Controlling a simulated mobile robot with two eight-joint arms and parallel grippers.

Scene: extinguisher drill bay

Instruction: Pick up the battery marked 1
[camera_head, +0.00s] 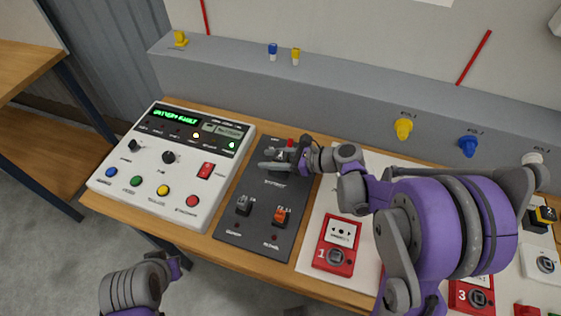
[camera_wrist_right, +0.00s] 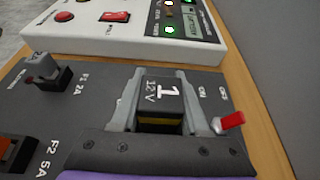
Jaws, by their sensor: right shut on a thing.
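The battery marked 1 (camera_wrist_right: 162,92) is a black block with a white "1" and "12 V" on its top and a yellow band near its lower edge. In the wrist view it stands between the two grey fingers of my right gripper (camera_wrist_right: 165,100), which is shut on it. In the head view my right gripper (camera_head: 272,160) is over the upper part of the dark panel (camera_head: 258,206), and the fingers mostly hide the battery. I cannot tell whether the battery is clear of the panel. Part of my left arm shows at the bottom left, with its fingers out of view.
A white control console (camera_head: 150,176) with coloured buttons stands left of the panel. Beside the gripper is a red-tipped switch (camera_wrist_right: 230,122). Fuses, including an orange one (camera_head: 281,216), sit in the panel's front. A red box marked 1 (camera_head: 335,258) is to the right.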

